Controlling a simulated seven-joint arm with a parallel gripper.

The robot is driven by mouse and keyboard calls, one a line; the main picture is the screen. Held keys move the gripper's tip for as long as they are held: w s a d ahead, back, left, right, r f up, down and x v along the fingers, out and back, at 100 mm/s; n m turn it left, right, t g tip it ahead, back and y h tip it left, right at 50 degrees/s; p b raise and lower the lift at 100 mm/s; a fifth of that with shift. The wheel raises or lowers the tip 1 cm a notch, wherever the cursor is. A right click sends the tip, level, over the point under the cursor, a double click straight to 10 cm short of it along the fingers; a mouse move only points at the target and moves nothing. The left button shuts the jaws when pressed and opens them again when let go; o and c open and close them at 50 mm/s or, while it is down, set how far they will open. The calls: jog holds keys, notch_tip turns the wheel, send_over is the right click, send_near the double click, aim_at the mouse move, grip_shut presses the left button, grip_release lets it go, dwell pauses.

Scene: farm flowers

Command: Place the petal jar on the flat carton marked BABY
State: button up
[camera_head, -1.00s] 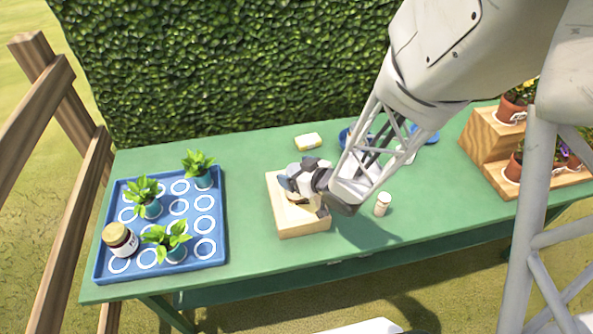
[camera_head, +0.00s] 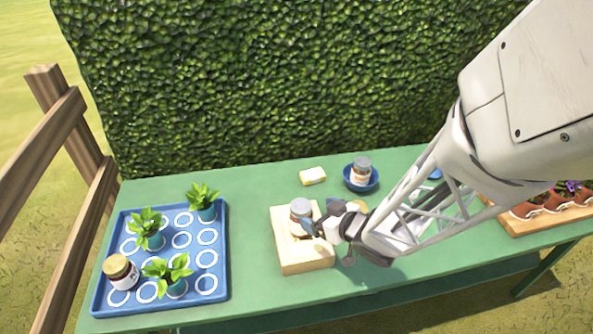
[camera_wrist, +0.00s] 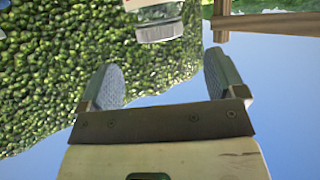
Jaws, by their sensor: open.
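A jar with a grey lid and white label (camera_head: 301,212) stands upright on a flat, pale wood-coloured carton (camera_head: 306,262). No lettering on the carton is readable. My gripper (camera_head: 322,232) is open, just right of this jar in the head view; the arm hides part of the carton's right side. In the wrist view my open gripper (camera_wrist: 163,80) has nothing between its fingers, and a jar (camera_wrist: 158,22) shows beyond the fingertips, cut off by the top edge. A similar jar (camera_head: 361,169) stands in a blue bowl (camera_head: 362,183). I cannot tell the jars' contents.
A yellow sponge-like block (camera_head: 313,175) lies behind the carton. A wooden stand with pots (camera_head: 550,215) is at right. The green table (camera_head: 250,215) is clear between tray and carton.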

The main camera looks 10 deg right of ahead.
jog(key=shift+v, duration=2.15)
jog(key=d+r+m+g+h, duration=0.2)
jog(key=d+r+m+h, duration=0.3)
jog(key=d+r+h, duration=0.35)
jog(key=s+a+r+m+g+y, duration=0.1)
jog(key=s+a+r+g, duration=0.5)
jog(key=s+a+r, duration=0.2)
jog(key=s+r, duration=0.2)
jog(key=s, duration=0.2)
jog(key=shift+a+r+m+g, duration=0.25)
jog(key=shift+m+g, duration=0.05)
jog(key=shift+g, duration=0.1)
